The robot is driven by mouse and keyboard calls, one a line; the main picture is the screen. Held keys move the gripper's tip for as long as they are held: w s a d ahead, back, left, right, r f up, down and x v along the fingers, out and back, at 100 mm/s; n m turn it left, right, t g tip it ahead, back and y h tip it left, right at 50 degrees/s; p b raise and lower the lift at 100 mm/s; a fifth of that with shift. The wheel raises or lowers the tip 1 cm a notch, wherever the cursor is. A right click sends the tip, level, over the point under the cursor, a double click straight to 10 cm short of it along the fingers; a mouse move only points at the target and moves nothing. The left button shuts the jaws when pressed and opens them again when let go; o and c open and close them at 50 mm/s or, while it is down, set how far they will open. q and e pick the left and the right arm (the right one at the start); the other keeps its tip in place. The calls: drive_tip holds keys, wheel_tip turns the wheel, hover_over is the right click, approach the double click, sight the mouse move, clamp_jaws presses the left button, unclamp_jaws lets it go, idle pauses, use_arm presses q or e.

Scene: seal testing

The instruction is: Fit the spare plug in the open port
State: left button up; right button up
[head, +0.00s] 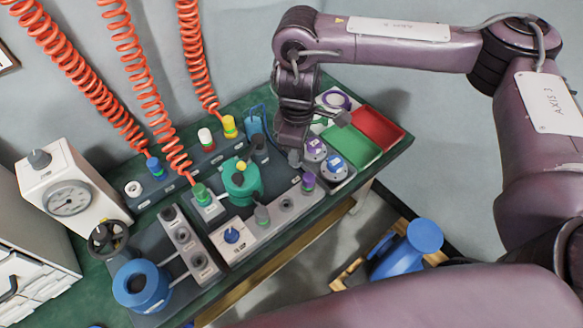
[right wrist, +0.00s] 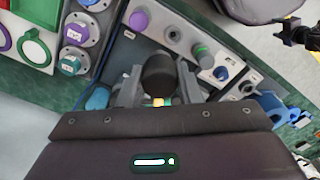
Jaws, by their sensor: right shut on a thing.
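My right gripper (head: 295,155) is above the right part of the bench. In the right wrist view, my right gripper (right wrist: 157,95) is shut on a dark, rounded plug (right wrist: 158,74) with a yellow and teal band near its base. The plug is hard to make out in the head view. The front grey manifold (head: 273,226) carries a purple plug (head: 308,181), an open port (head: 286,204) and a grey plug (head: 261,214). The open port also shows in the right wrist view (right wrist: 173,34); the held plug is apart from it. My left gripper is out of view.
A blue knob (head: 231,235) and a green valve body (head: 242,183) stand near the manifold. Capped round fittings (head: 333,164), a green tray (head: 350,144) and a red tray (head: 377,127) lie to the right. Orange coiled hoses (head: 143,75) hang at the left. A pressure gauge (head: 70,200) stands far left.

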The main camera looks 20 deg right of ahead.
drive_tip(key=a+f+n+b, duration=0.1)
drive_tip(key=f+n+b, duration=0.1)
drive_tip(key=f+n, duration=0.1)
drive_tip(key=a+f+n+b, duration=0.1)
drive_tip(key=f+n+b, duration=0.1)
drive_tip(key=f+n, duration=0.2)
drive_tip(key=s+a+f+n+b, duration=0.1)
drive_tip(key=f+n+b, duration=0.1)
drive_tip(key=f+n, duration=0.2)
wheel_tip(320, 180, down, 2)
drive_tip(key=shift+s+a+f, duration=0.1)
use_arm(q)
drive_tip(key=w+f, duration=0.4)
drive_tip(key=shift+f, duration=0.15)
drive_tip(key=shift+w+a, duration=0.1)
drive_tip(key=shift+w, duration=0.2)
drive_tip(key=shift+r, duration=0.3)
